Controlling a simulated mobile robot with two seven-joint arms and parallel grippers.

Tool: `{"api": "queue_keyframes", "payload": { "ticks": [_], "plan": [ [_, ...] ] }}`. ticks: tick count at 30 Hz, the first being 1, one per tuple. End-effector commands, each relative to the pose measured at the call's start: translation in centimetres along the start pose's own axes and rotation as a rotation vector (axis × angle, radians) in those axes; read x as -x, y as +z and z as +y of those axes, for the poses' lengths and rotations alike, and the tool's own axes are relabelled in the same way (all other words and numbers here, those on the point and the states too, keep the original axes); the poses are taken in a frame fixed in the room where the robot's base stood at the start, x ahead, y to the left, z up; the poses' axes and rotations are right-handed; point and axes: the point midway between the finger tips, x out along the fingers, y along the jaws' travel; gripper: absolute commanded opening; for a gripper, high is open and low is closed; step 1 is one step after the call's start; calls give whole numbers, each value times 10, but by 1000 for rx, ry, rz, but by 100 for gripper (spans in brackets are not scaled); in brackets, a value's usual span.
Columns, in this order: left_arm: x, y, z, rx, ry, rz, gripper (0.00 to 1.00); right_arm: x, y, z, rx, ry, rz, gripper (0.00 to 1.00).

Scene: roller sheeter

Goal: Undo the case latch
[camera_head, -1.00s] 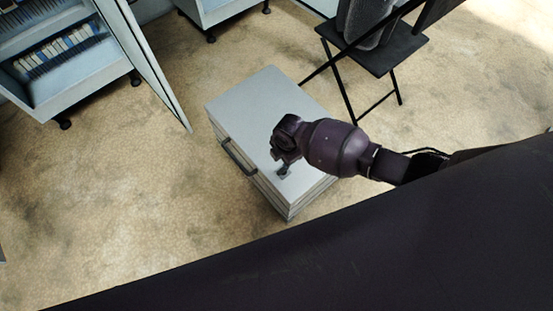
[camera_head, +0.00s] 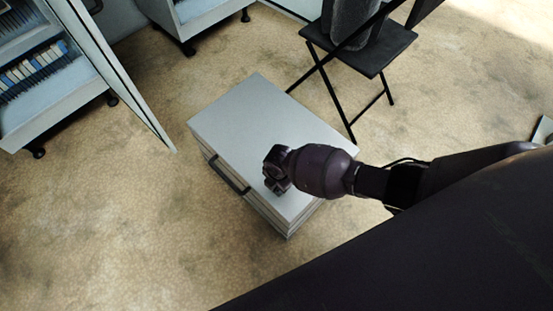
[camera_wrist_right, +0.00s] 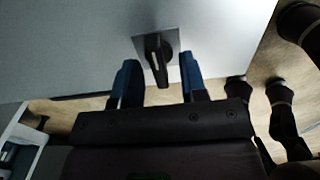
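The grey case (camera_head: 245,120) stands on the floor with a dark handle (camera_head: 230,177) on its front side. The latch (camera_wrist_right: 157,60) is a dark lever on a small square plate on the case's surface, seen in the right wrist view. My right gripper (camera_wrist_right: 160,80) is open, its two blue-tipped fingers on either side of the latch's lower end, with gaps showing. In the head view my right gripper (camera_head: 276,182) is over the case's near end and hides the latch. My left gripper is not in view.
A black folding stand (camera_head: 362,50) with a dark grey object on it is behind the case at the right. An open white cabinet (camera_head: 30,80) with its door stands at the left. The carpet (camera_head: 120,230) left of the case is clear.

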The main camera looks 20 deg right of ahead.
Motion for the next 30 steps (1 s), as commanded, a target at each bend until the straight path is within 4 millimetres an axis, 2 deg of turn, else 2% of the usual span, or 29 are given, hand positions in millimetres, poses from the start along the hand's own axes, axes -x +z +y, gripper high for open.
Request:
{"api": "queue_keyframes", "payload": {
  "ticks": [3,12,20,30],
  "plan": [
    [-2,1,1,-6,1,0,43,-7,0,0,0,-1,1,39],
    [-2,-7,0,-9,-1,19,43,-6,0,2,0,4,0,39],
    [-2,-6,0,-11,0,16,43,-6,0,1,0,3,0,1],
    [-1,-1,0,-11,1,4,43,-6,0,1,-28,3,0,0]
  ]
}}
